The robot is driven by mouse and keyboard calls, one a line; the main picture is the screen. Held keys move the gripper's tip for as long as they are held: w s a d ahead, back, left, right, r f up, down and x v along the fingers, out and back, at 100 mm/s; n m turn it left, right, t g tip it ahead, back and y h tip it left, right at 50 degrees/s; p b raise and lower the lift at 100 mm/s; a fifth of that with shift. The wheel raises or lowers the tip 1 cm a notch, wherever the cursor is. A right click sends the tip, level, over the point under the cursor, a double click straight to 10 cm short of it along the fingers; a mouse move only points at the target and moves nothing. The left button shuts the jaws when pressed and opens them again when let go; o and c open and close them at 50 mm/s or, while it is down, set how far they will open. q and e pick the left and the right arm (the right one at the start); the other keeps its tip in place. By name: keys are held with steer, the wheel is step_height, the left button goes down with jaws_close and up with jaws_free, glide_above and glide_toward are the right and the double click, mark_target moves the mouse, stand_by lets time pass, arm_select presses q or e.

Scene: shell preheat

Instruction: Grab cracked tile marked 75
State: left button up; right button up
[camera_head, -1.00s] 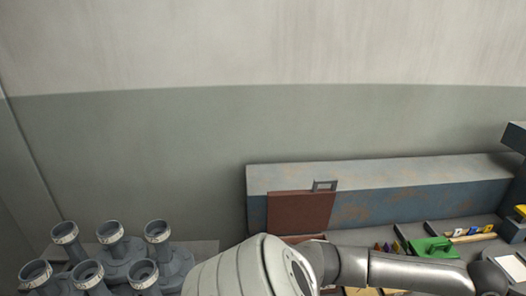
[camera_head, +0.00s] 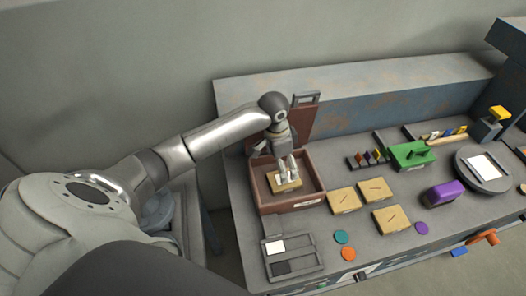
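Several tan tiles with dark crack-like lines lie on the bench. One tan tile (camera_head: 287,187) is inside an open reddish-brown box (camera_head: 262,205). Three more tiles, a left one (camera_head: 344,202), a back one (camera_head: 375,190) and a front one (camera_head: 391,220), lie to the right of the box. The labels are too small to read, so I cannot tell which is marked 75. My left gripper (camera_head: 288,173) points down into the box, with its fingertips at the tile there. I cannot tell whether they grip it. My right gripper is not in view.
The box's raised lid (camera_head: 303,118) stands behind my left gripper. A green block (camera_head: 412,155), a purple block (camera_head: 443,195) and a round plate (camera_head: 482,172) are to the right. Colored discs lie near the front edge. A frame with light and dark panels (camera_head: 290,257) is in front of the box.

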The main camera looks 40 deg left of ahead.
arm_select(q)
steer(key=f, duration=0.2)
steer(key=f+p, duration=0.1)
steer(key=f, duration=0.1)
steer(key=d+f+p, duration=0.1)
steer(key=f, duration=0.1)
steer(key=shift+w, duration=0.1)
steer(key=shift+w+f, duration=0.1)
steer(key=shift+f, duration=0.55)
steer(key=shift+c, duration=1.4)
steer(key=c, duration=1)
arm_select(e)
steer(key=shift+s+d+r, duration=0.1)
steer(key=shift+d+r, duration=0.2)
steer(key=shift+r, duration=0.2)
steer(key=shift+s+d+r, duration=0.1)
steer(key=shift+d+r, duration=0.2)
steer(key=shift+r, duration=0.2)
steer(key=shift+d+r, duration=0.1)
